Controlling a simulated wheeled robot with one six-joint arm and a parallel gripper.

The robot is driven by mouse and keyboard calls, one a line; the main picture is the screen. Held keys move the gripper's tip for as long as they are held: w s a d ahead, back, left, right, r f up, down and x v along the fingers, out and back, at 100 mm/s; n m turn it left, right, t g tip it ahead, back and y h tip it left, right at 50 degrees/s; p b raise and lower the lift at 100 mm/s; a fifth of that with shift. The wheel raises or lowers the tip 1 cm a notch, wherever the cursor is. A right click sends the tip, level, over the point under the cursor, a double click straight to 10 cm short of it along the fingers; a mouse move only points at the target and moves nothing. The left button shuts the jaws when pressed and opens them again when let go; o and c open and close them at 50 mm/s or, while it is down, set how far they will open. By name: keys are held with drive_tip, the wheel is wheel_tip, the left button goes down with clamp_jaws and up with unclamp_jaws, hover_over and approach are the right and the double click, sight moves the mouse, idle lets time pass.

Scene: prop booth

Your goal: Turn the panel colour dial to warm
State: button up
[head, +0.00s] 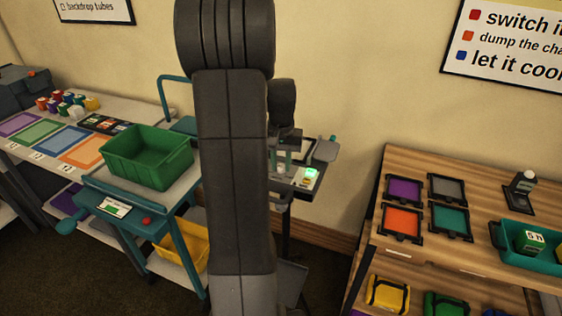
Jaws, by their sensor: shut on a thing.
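My gripper (283,163) is partly visible in the head view, just right of my arm, pointing down at a small dark panel (294,182). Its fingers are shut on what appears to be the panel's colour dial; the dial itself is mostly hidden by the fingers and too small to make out. A lit green-white patch (311,175) glows on the panel just right of the fingers. The dial's marks and which way it points cannot be read. My arm hides the panel's left side.
A teal cart (150,219) with a green crate (147,157) stands at the left, before a long table with coloured mats (43,133). A wooden shelf unit (385,246) with coloured trays stands at the right. Dark floor (334,262) shows between.

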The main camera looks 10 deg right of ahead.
sight(281, 166)
drive_tip(key=shift+m, duration=1.6)
drive_tip(key=o, duration=1)
wheel_tip(281, 166, up, 14)
drive_tip(key=shift+f, duration=0.15)
wheel_tip(281, 166, down, 14)
drive_tip(key=shift+r, duration=0.1)
